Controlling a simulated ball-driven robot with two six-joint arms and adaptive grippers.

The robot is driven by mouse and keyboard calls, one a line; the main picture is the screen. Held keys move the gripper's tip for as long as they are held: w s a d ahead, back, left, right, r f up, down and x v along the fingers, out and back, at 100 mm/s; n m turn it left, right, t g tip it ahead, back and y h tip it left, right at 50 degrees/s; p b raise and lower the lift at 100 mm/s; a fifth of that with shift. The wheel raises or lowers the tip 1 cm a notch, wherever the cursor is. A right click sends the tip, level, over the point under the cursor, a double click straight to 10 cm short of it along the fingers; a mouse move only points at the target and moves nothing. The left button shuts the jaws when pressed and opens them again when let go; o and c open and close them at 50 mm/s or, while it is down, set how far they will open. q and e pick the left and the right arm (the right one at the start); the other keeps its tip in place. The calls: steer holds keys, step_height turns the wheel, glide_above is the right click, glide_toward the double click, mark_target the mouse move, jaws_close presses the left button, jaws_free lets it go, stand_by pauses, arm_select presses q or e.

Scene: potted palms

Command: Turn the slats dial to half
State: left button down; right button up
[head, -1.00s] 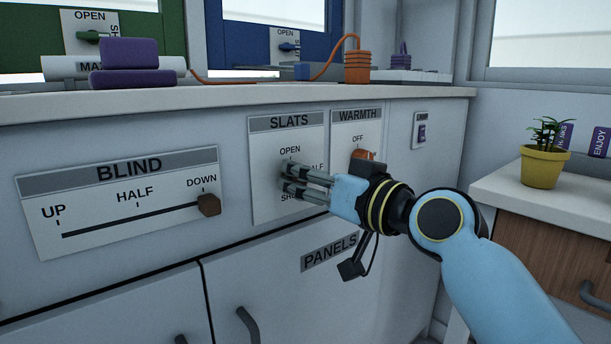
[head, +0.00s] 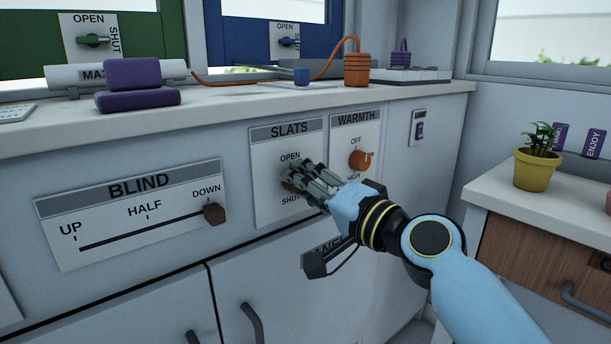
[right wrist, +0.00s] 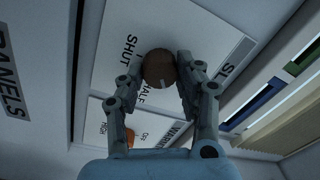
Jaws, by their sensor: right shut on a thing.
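The slats dial is a round brown knob (right wrist: 159,68) on the white SLATS panel (head: 262,205), between the OPEN and SHUT labels. In the right wrist view a small pale mark shows on the dial's side near the HALF label. My right gripper (head: 290,178) is at the dial, its fingers on either side of it and shut on it; it also shows in the right wrist view (right wrist: 165,70). In the head view the fingers hide most of the dial and the HALF label. My left gripper is not in view.
The WARMTH panel with its orange dial (head: 361,160) is just right of the SLATS panel. The BLIND slider knob (head: 214,213) is to the left, at DOWN. Purple blocks (head: 139,87) and an orange ribbed object (head: 357,70) stand on the counter (head: 230,98) above.

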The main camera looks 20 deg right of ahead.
arm_select(q)
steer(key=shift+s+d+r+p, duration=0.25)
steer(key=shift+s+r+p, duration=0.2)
steer(key=shift+p, duration=0.25)
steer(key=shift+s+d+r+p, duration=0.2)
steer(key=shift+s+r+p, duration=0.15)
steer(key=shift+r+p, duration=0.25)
arm_select(e)
steer(key=shift+m, duration=3.9)
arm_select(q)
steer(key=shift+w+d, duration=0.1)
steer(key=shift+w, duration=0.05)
arm_select(e)
steer(key=o, duration=0.9)
steer(key=shift+f, duration=0.1)
steer(key=shift+o, duration=1.2)
steer(key=v, duration=1.2)
steer(key=shift+a, duration=0.2)
